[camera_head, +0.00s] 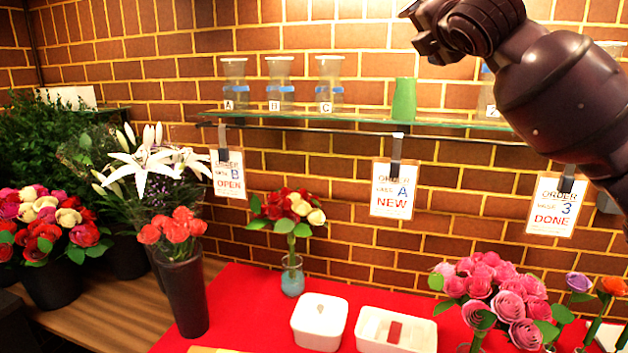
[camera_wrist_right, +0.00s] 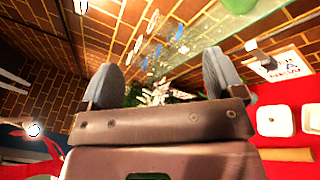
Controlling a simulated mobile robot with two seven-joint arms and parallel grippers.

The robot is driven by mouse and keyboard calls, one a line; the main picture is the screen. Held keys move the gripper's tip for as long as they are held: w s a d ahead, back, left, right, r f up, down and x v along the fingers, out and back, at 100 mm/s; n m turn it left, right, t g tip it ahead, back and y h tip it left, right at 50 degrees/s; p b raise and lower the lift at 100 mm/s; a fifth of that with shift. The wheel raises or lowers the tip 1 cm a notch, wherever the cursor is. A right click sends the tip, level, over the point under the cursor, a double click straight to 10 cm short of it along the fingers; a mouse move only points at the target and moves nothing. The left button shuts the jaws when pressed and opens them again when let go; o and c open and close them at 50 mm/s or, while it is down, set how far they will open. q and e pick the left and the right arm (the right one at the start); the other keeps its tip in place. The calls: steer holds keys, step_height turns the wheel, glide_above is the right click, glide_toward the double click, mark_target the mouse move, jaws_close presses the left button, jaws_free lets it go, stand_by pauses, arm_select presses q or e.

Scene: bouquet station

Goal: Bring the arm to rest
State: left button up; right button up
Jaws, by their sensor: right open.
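My right arm comes in from the right in the head view, and its gripper (camera_head: 432,38) is raised at the top, in front of the brick wall and above the glass shelf. In the right wrist view the two fingers stand wide apart with nothing between them, so the gripper (camera_wrist_right: 162,82) is open and empty. Its fingertips are hard to make out in the head view. My left gripper is not in view.
The glass shelf (camera_head: 350,118) holds clear vases (camera_head: 330,80) and a green cup (camera_head: 404,100). Below, a red cloth (camera_head: 250,310) carries a small bouquet (camera_head: 290,215) and white containers (camera_head: 319,322). Pink roses (camera_head: 500,290) stand right; lilies (camera_head: 145,165) and a black vase (camera_head: 183,295) left.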

steer(key=a+f+m+t+y, duration=0.1)
steer(key=a+f+m+y, duration=0.2)
steer(key=f, duration=0.4)
steer(key=a+f+m+y, duration=0.1)
steer(key=f+m+y, duration=0.1)
steer(key=f+m, duration=0.4)
steer(key=s+d+f+m, duration=0.2)
steer(key=f+m, duration=0.3)
steer(key=f, duration=0.8)
steer(key=s+d+f+m, duration=0.2)
steer(key=f+m, duration=0.2)
steer(key=f, duration=0.9)
steer(key=s+d+f+m+g+h, duration=0.2)
steer(key=s+d+f+m, duration=0.1)
steer(key=s+f, duration=0.55)
steer(key=s+d+f+m+g+h, duration=0.1)
steer(key=s+d+f+m+h, duration=0.3)
steer(key=f, duration=0.8)
steer(key=s+d+f+g, duration=0.1)
steer(key=s+f+g, duration=0.1)
steer(key=s+f, duration=0.5)
steer(key=s+f+m+g+h, duration=0.1)
steer(key=s+f+g, duration=0.1)
steer(key=s+f, duration=0.5)
steer(key=s, duration=0.5)
steer(key=shift+s+d+f, duration=0.25)
steer(key=shift+s+d, duration=0.05)
steer(key=shift+d, duration=0.1)
